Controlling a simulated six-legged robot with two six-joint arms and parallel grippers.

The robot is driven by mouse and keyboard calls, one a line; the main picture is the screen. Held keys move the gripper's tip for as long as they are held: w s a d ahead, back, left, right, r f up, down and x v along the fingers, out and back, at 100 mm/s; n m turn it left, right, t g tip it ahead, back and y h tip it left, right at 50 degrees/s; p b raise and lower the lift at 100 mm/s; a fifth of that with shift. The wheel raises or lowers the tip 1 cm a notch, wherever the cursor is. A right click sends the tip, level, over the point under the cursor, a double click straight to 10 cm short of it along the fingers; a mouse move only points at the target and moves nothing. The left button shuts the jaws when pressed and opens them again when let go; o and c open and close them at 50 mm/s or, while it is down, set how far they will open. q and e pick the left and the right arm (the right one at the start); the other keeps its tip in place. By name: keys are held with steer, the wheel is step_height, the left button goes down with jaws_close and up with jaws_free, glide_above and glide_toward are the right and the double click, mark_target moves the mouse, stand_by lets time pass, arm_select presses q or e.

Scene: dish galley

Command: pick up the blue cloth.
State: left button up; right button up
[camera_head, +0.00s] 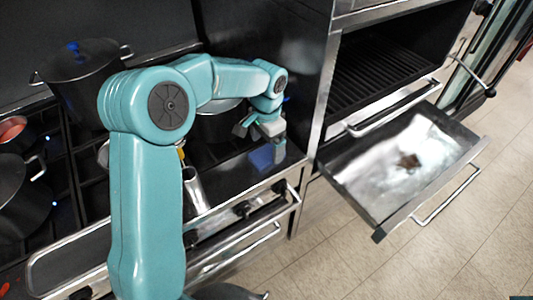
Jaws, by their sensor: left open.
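The blue cloth (262,158) lies on the front right part of the dark stove top, near the stove's front edge. It looks like a small flat blue patch. My left gripper (261,134) is directly above it in the picture, open and pointing down. Whether the fingers touch the cloth cannot be told. The gripper covers the far side of the cloth. My teal left arm reaches in from the lower left and bends over the stove.
A dark pot (82,85) stands at the back left, another pot (20,195) at the left edge. A pot (222,122) sits behind my forearm, close to the gripper. A metal cylinder (194,190) stands near the front edge. An open drawer (345,180) juts out at right.

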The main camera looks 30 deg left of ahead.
mark_target(267, 153)
arm_select(q)
steer(key=f, duration=0.3)
steer(key=shift+w+a+f, duration=0.15)
steer(key=shift+w+f, duration=0.15)
steer(key=shift+w, duration=0.05)
steer(key=shift+s+r, duration=0.1)
steer(key=shift+s, duration=0.05)
steer(key=shift+s+r, duration=0.1)
steer(key=shift+s, duration=0.05)
steer(key=shift+c, duration=1.2)
steer(key=c, duration=0.9)
step_height(267, 153, up, 20)
